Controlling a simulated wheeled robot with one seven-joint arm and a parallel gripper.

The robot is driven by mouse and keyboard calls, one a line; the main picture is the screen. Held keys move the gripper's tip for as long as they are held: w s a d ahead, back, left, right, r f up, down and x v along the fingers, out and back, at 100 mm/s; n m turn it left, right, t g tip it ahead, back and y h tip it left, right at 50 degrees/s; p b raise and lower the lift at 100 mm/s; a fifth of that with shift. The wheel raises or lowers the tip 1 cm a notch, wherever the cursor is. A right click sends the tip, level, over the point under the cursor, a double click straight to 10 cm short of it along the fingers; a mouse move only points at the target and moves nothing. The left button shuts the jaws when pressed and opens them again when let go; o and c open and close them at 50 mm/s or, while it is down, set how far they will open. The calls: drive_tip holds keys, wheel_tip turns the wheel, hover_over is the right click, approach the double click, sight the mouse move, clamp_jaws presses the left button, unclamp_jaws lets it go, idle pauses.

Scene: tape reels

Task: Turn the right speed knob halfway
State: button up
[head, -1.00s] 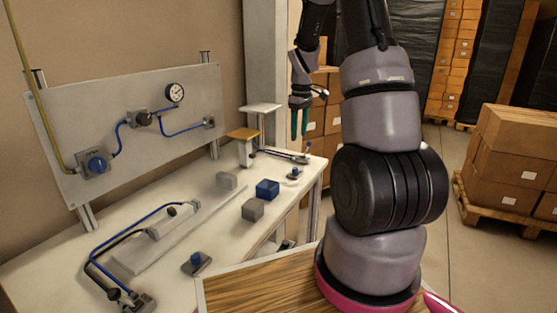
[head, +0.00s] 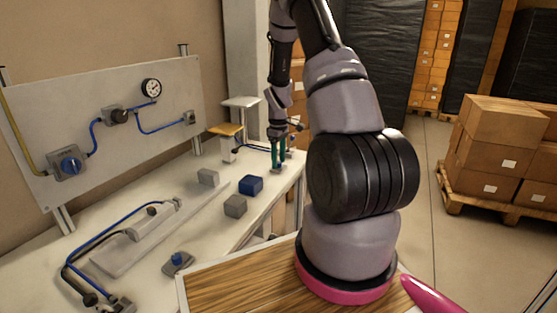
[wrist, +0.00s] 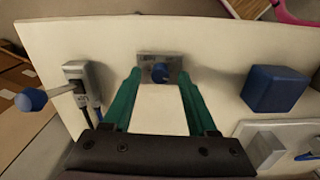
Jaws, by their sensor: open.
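My gripper (head: 278,158) is low over the right far end of the white table in the head view, teal fingers pointing down. No contact with the knob is visible, and the remaining height is hard to judge. In the head view this right knob is largely hidden by the fingers. Another blue knob (head: 177,258) on a grey plate sits at the table's near edge, to the left.
A lever with a blue ball (wrist: 31,100) stands left of the fingers in the wrist view. A blue cube (wrist: 274,88) lies to the right. A gauge panel (head: 70,120) stands behind the table.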

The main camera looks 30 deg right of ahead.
drive_tip(key=shift+f, duration=0.1)
clamp_jaws()
drive_tip(key=shift+m, duration=0.4)
drive_tip(key=m, duration=0.6)
drive_tip(key=shift+m, duration=0.3)
drive_tip(key=m, duration=0.3)
drive_tip(key=shift+m, duration=0.3)
drive_tip(key=shift+d+m, duration=0.1)
drive_tip(key=shift+m, duration=1.7)
